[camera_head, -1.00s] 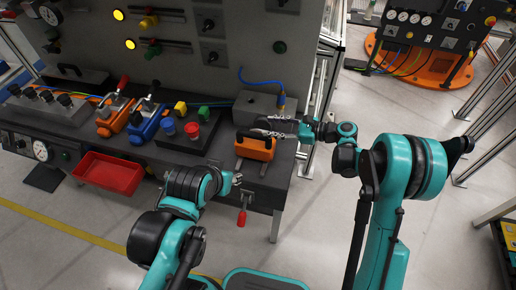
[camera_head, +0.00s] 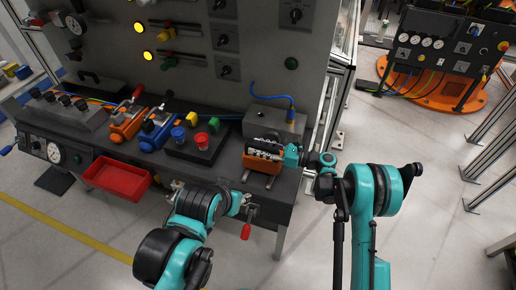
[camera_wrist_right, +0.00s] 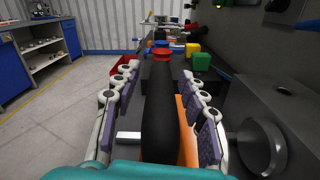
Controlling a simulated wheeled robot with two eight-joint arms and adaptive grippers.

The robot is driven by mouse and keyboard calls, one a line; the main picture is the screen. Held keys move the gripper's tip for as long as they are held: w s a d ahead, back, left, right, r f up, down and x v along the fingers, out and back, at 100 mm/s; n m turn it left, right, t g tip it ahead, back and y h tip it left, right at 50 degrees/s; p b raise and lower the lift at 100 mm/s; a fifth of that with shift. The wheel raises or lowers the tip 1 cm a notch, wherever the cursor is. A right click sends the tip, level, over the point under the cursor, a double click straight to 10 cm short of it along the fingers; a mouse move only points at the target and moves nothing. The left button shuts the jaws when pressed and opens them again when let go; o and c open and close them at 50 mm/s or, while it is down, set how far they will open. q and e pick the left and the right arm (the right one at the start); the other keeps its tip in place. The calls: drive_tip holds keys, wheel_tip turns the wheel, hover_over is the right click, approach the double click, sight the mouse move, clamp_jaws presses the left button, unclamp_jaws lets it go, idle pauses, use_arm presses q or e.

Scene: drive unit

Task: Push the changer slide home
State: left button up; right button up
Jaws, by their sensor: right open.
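The changer slide seems to be the orange block (camera_head: 257,166) on two light rails at the right end of the bench. Its black handle (camera_wrist_right: 160,110) shows large in the right wrist view, with orange (camera_wrist_right: 188,128) beside it. My right gripper (camera_head: 262,149) is over the block and hides much of its top. In the wrist view my right gripper (camera_wrist_right: 160,100) is open, one finger on each side of the handle; I cannot tell whether they touch it. My left gripper (camera_head: 246,204) is low at the bench front, near a red-handled lever (camera_head: 246,231); its fingers are too small to read.
A grey box (camera_head: 272,122) with a blue hose stands behind the slide. A red tray (camera_head: 117,178) hangs at the bench front.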

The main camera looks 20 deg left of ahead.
drive_tip(key=shift+a, duration=0.15)
clamp_jaws()
drive_tip(key=w+b, duration=0.1)
drive_tip(key=w, duration=0.7)
drive_tip(key=shift+d+r+b, duration=0.15)
drive_tip(key=shift+d+b, duration=0.05)
drive_tip(key=shift+b, duration=0.15)
drive_tip(key=shift+c, duration=0.4)
unclamp_jaws()
drive_tip(key=shift+o, duration=0.4)
drive_tip(key=shift+w, duration=0.1)
